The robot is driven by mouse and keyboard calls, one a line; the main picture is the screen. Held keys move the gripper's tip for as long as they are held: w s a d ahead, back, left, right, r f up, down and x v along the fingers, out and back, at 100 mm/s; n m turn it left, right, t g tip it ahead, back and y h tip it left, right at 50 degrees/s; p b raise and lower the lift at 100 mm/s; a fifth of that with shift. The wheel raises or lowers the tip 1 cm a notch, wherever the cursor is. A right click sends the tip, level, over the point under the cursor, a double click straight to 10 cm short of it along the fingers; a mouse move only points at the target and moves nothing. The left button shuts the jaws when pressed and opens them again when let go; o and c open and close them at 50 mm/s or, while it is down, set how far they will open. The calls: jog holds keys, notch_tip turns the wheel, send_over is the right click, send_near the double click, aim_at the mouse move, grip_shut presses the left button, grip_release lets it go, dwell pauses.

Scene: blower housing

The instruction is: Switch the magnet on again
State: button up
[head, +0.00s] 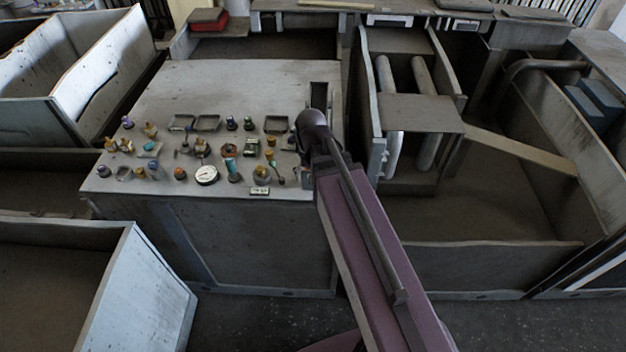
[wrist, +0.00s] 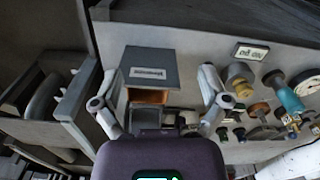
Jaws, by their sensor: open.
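In the wrist view a dark grey box-like part (wrist: 150,65) with a small label stands on the panel, with an orange-brown part (wrist: 148,96) below its front edge. The label is too small to read surely, so I cannot tell whether this is the magnet switch. My gripper (wrist: 160,73) is open, one finger to each side of the box, with gaps and nothing held. In the head view my arm hides the gripper and this box at the right side of the light grey control panel (head: 240,85). The magnet itself I cannot make out.
Many knobs and buttons crowd the panel, among them a white round gauge (head: 206,175) and a blue-green knob (wrist: 287,97). A small label plate (wrist: 252,52) sits nearby. A grey walled channel (wrist: 62,100) lies left of the gripper.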

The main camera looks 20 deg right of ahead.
jog(key=shift+s+f+n, duration=0.1)
jog(key=shift+s+n, duration=0.2)
jog(key=shift+s, duration=0.35)
jog(key=shift+s+f+n, duration=0.2)
jog(key=shift+s+n, duration=0.4)
jog(key=shift+s, duration=0.6)
jog(key=shift+d, duration=0.1)
